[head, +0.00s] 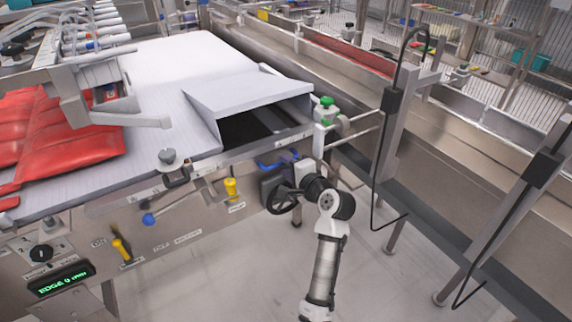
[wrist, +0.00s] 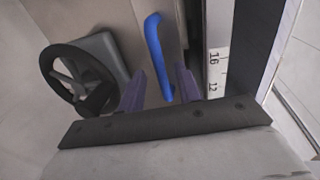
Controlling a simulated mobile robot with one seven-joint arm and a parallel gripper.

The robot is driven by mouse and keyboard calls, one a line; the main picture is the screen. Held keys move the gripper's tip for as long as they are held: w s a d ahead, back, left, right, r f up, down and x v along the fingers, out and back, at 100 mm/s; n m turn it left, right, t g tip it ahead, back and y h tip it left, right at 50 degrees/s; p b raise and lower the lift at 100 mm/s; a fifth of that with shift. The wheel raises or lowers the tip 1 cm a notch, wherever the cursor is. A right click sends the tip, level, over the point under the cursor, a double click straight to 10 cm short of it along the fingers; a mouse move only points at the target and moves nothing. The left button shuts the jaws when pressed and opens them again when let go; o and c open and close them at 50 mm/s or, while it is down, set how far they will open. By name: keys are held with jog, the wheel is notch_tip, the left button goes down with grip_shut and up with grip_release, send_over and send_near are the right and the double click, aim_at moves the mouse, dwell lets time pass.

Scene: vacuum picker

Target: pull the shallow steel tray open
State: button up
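A curved blue handle (head: 270,164) shows on the side of the machine in the head view, below the grey hood. In the wrist view the blue handle (wrist: 155,50) stands upright, and its lower end appears between my gripper's fingers (wrist: 160,90). The two purple fingers are apart, one on each side of the handle in the picture. I cannot tell whether they touch it. In the head view my gripper (head: 292,168) is close to the handle, partly hidden by my wrist. The shallow steel tray itself cannot be clearly told apart from the machine's steel panels.
A black handwheel (wrist: 80,82) is just left of my fingers in the wrist view. A ruled scale strip (wrist: 216,55) runs on the right. The grey hood (head: 245,90) sits on the white table above. Yellow-handled levers (head: 231,188) are left, and open floor (head: 235,265) lies below.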

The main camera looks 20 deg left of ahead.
jog(key=shift+w+a, duration=0.25)
jog(key=shift+a, duration=0.1)
jog(key=shift+c, duration=0.2)
grip_shut()
jog(key=shift+s+d+f, duration=0.1)
